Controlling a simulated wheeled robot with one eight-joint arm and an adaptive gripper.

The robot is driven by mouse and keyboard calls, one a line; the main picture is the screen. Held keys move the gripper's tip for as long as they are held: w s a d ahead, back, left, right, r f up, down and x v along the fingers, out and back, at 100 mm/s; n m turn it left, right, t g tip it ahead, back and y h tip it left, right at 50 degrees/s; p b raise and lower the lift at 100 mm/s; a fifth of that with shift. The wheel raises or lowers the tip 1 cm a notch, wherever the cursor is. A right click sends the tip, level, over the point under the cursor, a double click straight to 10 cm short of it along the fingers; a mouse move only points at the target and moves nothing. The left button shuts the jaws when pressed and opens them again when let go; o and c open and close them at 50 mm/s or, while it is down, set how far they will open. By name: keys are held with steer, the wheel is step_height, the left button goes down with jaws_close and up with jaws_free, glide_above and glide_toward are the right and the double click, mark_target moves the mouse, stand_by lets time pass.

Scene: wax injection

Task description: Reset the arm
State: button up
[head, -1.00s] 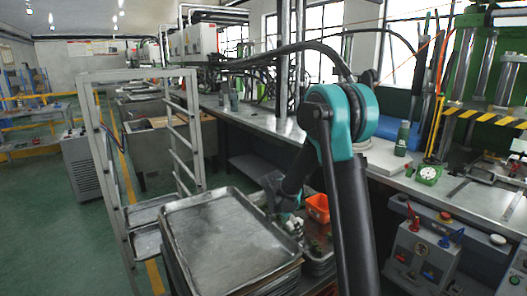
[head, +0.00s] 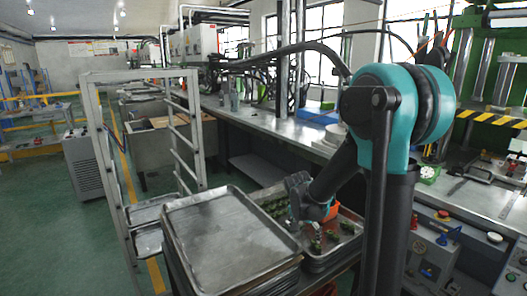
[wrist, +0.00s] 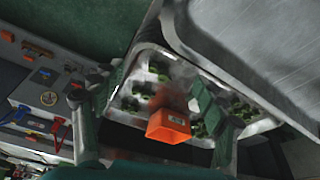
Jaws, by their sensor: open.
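My gripper (head: 302,215) is low over the metal tray (head: 352,222) at the lower middle of the head view, with my forearm reaching down to it from the right. In the wrist view my gripper (wrist: 150,92) is open, its two dark fingers spread wide at left and right. An orange box (wrist: 169,127) shows between the fingers in the picture, not clasped by them. It also shows in the head view (head: 333,210), partly hidden by my arm. Small green pieces (wrist: 158,70) lie in the tray.
A stack of empty metal trays (head: 225,235) stands just left of my gripper. A metal rack frame (head: 198,130) rises behind it. A long workbench (head: 270,124) runs behind, with a press (head: 500,80) and a control box (head: 435,250) at right.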

steer(key=s+d+f+n+t+y, duration=0.1)
steer(key=s+n, duration=0.6)
steer(key=s, duration=1.2)
steer(key=shift+s+d+y, duration=0.35)
steer(key=shift+d+y, duration=0.35)
steer(key=shift+d, duration=0.5)
steer(key=shift+c, duration=0.5)
